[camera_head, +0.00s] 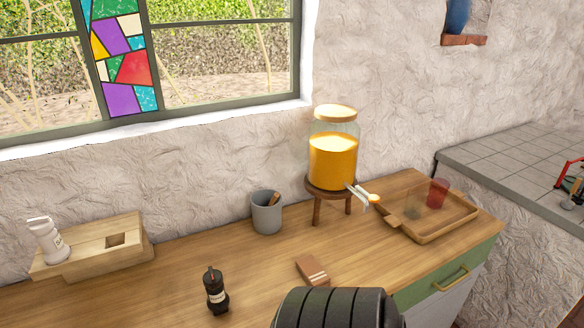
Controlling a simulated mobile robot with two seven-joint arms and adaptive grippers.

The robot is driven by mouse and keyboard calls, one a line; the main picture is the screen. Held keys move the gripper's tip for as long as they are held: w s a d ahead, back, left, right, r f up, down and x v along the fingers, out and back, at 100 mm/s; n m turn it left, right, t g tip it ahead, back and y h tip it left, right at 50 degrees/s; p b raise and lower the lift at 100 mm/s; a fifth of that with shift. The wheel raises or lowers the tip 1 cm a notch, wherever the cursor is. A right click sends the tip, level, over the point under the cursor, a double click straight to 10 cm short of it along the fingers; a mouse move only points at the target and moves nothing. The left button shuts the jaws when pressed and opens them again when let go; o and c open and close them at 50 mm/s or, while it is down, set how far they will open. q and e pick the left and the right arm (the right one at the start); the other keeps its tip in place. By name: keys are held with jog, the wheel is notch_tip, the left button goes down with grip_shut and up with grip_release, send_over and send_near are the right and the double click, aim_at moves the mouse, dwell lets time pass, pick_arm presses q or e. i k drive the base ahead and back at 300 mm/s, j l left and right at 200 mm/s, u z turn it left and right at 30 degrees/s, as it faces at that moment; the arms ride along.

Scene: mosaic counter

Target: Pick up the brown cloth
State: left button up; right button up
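The brown cloth (312,271) appears as a small folded brown piece with paler stripes. It lies flat on the wooden counter (262,268), near its front edge and right of the middle of the counter. Nothing lies on top of it. A black ribbed part, which looks like one of my own arm links, fills the bottom of the view just in front of the cloth. Neither of my grippers shows in this view.
A black grinder (215,290) stands left of the cloth. Behind it are a grey cup (266,214) and an orange drink dispenser (333,160) on a stool. A wooden tray (442,235) with two cups sits right. A wooden box (88,252) and white shaker (46,240) are left.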

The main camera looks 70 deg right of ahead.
aim_at(313, 274)
jog(key=i+z, duration=0.1)
jog(key=z, duration=2.55)
